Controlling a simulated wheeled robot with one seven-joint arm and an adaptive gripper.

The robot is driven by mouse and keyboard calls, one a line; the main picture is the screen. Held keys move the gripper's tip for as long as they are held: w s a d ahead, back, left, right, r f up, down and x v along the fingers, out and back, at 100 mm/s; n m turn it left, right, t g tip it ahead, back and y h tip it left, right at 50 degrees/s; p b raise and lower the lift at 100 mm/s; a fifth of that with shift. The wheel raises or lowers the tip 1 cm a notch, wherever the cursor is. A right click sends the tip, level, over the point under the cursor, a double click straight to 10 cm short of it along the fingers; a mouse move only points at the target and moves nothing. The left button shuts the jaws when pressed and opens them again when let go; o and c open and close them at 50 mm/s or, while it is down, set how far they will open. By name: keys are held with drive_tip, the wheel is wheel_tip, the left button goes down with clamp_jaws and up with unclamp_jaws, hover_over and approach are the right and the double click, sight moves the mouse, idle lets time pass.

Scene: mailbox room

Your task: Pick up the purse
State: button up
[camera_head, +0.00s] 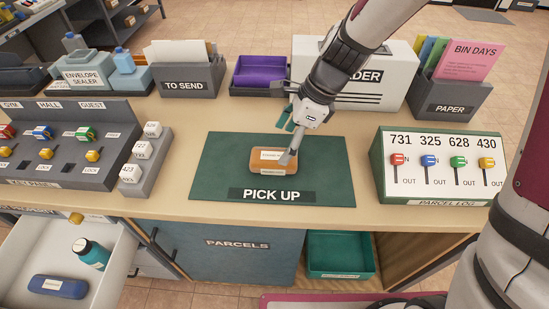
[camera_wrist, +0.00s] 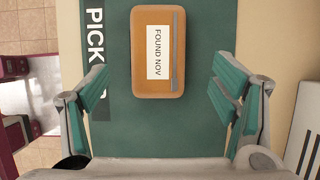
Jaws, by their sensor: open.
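The purse (camera_head: 273,161) is a small tan-brown case with a white label. It lies flat on the dark green pick-up mat (camera_head: 220,176) on the counter. In the wrist view the purse (camera_wrist: 157,52) shows a label reading "FOUND NOV" and a grey strip beside it. My gripper (camera_head: 290,143) hangs over the mat at the purse's right and far side, its arm coming from the upper right. In the wrist view my gripper (camera_wrist: 160,90) is open, with one finger at each side and nothing between them. The purse lies ahead of the fingertips.
A parcel log panel (camera_head: 437,165) stands right of the mat, a key panel (camera_head: 72,140) left. Behind are a to-send box (camera_head: 187,80), a purple tray (camera_head: 258,72) and a white feeder box (camera_head: 385,85). An open drawer (camera_head: 70,255) juts out at lower left.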

sight(276, 156)
drive_tip(key=shift+b+x, duration=0.4)
drive_tip(key=shift+x, duration=2.55)
drive_tip(key=shift+s, duration=0.15)
drive_tip(key=shift+c, duration=0.2)
drive_tip(key=c, duration=1.6)
drive_tip(key=shift+c, duration=0.2)
drive_tip(key=shift+r, duration=0.1)
